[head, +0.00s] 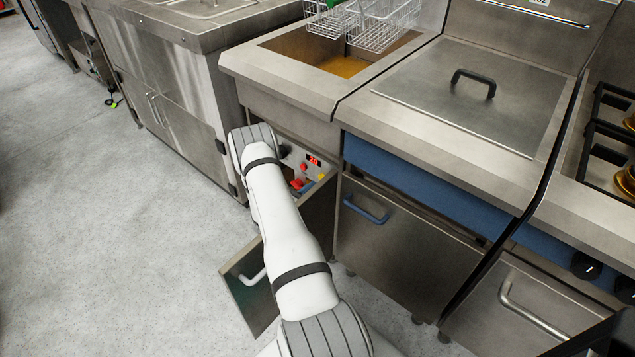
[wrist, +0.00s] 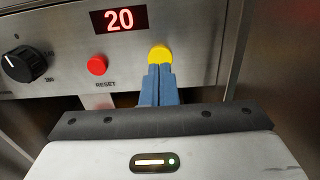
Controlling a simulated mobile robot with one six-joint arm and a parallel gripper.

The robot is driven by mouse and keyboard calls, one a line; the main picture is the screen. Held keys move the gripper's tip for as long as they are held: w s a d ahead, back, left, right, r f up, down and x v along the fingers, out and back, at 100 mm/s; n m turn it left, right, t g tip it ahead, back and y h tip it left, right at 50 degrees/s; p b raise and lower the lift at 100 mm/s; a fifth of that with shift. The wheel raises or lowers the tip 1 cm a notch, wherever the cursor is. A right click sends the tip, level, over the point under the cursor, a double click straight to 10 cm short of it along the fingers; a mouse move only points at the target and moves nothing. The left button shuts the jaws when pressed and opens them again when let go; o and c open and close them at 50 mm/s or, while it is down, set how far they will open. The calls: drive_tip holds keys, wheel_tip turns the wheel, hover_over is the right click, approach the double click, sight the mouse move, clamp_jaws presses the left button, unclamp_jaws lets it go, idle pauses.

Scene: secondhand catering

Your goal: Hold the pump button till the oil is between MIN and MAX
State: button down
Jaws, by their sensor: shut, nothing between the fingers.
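My gripper (wrist: 161,70) is shut and empty, its blue fingertips at the lower edge of a yellow button (wrist: 160,53) on the fryer's control panel. They seem to touch it, but I cannot tell whether it is pressed in. No label for this button is visible. The oil (head: 343,67) is a golden layer low in the open fryer tank (head: 300,48). No MIN or MAX mark is readable.
The panel also has a red display (wrist: 118,19) reading 20, a red button (wrist: 97,64) above the word RESET, and a black knob (wrist: 24,64). Wire baskets (head: 385,22) hang over the tank. The fryer's cabinet door (head: 250,287) stands open below. The floor at left is clear.

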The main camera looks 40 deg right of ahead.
drive_tip(key=a, duration=0.9)
drive_tip(key=shift+s+a+f, duration=0.15)
drive_tip(key=shift+s+a, duration=0.25)
drive_tip(key=s+a+r+m+g+y+p, duration=0.2)
drive_tip(key=r+m, duration=0.1)
drive_tip(key=r, duration=0.6)
drive_tip(key=s+a+r+m+g+y+p, duration=0.2)
drive_tip(key=r+m+g, duration=0.15)
drive_tip(key=r, duration=0.55)
drive_tip(key=s+a+r+m+g+y+p, duration=0.15)
drive_tip(key=r+m, duration=0.25)
drive_tip(key=r, duration=0.5)
drive_tip(key=s+a+r+m+t+y+p, duration=0.3)
drive_tip(key=s+a+r+y, duration=0.3)
drive_tip(key=a+r, duration=0.5)
drive_tip(key=s+a+r+m+t+y+p, duration=0.4)
drive_tip(key=s+a+r, duration=0.4)
drive_tip(key=a+r, duration=0.4)
drive_tip(key=shift+a+m+t+y, duration=0.5)
drive_tip(key=shift+a+m+y, duration=0.25)
drive_tip(key=shift+y, duration=0.5)
